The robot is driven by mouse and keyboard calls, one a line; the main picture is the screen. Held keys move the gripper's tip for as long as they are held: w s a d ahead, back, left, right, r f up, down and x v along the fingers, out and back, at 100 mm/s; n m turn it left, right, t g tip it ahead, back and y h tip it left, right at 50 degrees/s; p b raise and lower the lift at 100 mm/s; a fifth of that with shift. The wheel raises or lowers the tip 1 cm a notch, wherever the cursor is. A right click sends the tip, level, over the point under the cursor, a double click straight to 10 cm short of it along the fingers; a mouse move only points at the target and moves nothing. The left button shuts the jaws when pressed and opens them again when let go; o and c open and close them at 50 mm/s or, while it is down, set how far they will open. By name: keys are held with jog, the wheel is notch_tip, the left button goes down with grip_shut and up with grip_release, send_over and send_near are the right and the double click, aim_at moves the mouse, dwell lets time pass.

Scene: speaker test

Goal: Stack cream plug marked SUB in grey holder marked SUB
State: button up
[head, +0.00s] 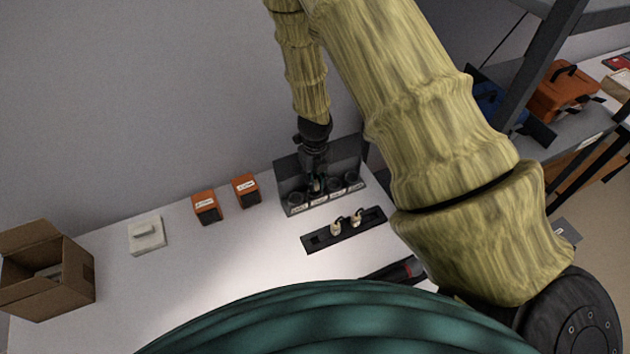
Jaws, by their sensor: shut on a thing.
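The grey holder unit (282,178) stands at the back of the white table against the wall. It has a row of dark round holders with white labels along its front, too small to read. My gripper (316,183) points down over this row, left of its middle. It is shut on a small plug, mostly hidden between the fingers. Whether the plug touches a holder, I cannot tell. Two cream plugs with black cables, one (336,229) and another (357,217), stand in the black tray (312,244) in front. The tray's left end looks empty. No SUB mark is legible.
Two orange-and-black boxes, one (206,207) and another (246,190), stand left of the holder. A white block (147,234) and an open cardboard box (48,272) are farther left. A dark tool (398,270) lies at the front. The table's middle left is clear.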

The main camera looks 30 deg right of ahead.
aim_at(315, 179)
jog(key=shift+f+p, duration=0.3)
jog(key=shift+f, duration=0.85)
jog(key=shift+f, duration=0.35)
jog(key=o, duration=0.9)
jog(key=shift+c, duration=0.2)
jog(key=shift+r, duration=0.15)
notch_tip(315, 179, up, 12)
jog(key=shift+r+b, duration=0.2)
jog(key=shift+b, duration=0.8)
